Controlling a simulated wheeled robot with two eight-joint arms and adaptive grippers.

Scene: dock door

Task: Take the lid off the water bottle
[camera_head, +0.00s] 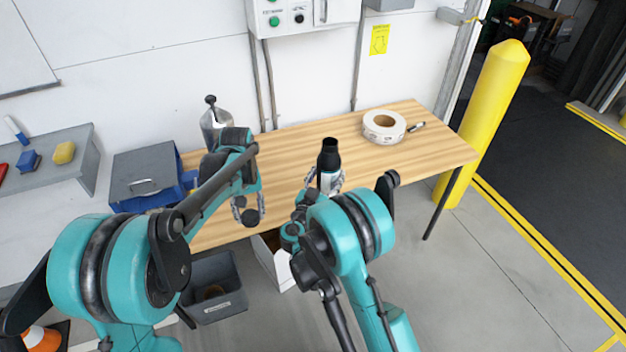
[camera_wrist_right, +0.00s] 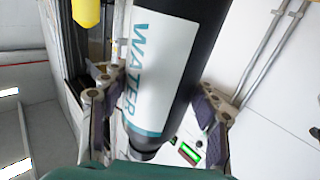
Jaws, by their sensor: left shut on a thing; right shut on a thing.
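The water bottle (camera_head: 328,160) stands out above the front part of the wooden table, black with a white label. Its top looks open, with a dark mouth. My right gripper (camera_head: 330,182) is shut around its body. In the right wrist view the bottle (camera_wrist_right: 170,65) is between the two fingers and its label reads WATER. My left gripper (camera_head: 248,211) is to the left of the bottle, near the table's front edge. It is shut on a small dark round lid (camera_head: 250,217), apart from the bottle. Whether the bottle's base touches the table is hidden.
A grey toolbox (camera_head: 147,172) is at the left end. A yellow bollard (camera_head: 494,100) stands right. The table's right half is mostly clear.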

